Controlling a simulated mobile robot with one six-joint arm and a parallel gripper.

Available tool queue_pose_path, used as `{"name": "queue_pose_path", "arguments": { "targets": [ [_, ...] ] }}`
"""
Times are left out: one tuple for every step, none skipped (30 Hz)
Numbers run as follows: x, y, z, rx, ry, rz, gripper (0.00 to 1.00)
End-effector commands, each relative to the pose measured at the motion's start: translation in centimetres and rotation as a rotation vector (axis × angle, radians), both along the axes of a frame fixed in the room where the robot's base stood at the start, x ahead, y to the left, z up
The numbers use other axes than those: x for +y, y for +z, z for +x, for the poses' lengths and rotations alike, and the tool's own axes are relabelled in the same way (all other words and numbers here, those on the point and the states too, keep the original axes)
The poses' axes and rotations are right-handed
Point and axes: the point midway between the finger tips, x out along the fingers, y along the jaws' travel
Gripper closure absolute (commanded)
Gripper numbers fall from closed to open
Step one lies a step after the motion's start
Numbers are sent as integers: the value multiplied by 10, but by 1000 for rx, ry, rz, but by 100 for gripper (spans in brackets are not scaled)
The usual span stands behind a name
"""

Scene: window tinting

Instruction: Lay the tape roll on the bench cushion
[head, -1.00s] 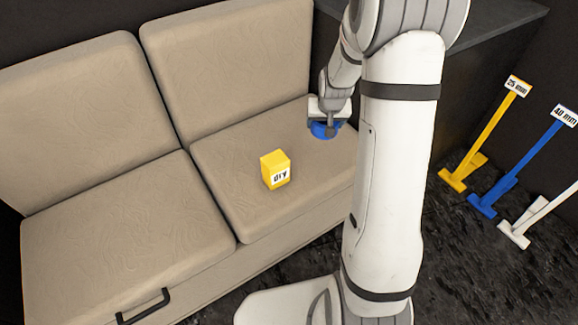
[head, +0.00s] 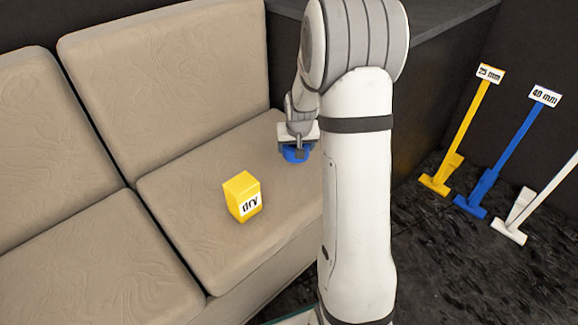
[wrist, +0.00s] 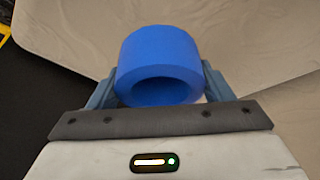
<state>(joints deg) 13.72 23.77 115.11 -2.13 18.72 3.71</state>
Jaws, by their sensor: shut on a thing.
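My gripper (head: 297,150) is shut on the blue tape roll (wrist: 160,62). In the wrist view the roll sits between the two fingers, its round hole facing the camera. In the head view the roll (head: 296,155) shows as a blue patch under my gripper, at the right part of the right-hand bench cushion (head: 190,235). The beige cushion also shows behind the roll in the wrist view (wrist: 265,45). I cannot tell whether the roll touches the cushion.
A yellow box labelled "dry" (head: 243,197) stands on the same cushion, left of my gripper. Yellow (head: 462,135), blue (head: 515,150) and white (head: 535,200) long-handled tools stand on the dark floor at right. A dark counter (head: 440,40) is behind my arm. The left cushion (head: 80,270) is clear.

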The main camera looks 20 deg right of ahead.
Motion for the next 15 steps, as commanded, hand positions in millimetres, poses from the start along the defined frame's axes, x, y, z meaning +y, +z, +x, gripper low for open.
{"name": "queue_pose_path", "arguments": {
  "targets": [
    [0, -6, 0, -1, 0, 0, 51],
    [0, -8, 0, -1, 1, -1, 51],
    [0, -12, 0, -1, 1, -1, 51],
    [0, -17, 0, -1, 1, -1, 51],
    [0, -22, 0, 0, 1, 0, 51],
    [1, -30, 0, 1, 1, 0, 51],
    [1, -36, 0, 1, 1, 0, 51],
    [1, -41, 0, 1, 1, 0, 51],
    [1, -47, 0, 0, 1, 0, 51],
    [1, -50, 0, 0, 1, 0, 51],
    [1, -52, 0, 0, 1, 0, 51],
    [1, -53, 0, -1, 1, -1, 51],
    [1, -53, 0, -1, 1, -1, 51],
    [1, -52, 0, -1, 2, -1, 51],
    [1, -51, 0, -2, 2, -1, 51]
  ]
}}
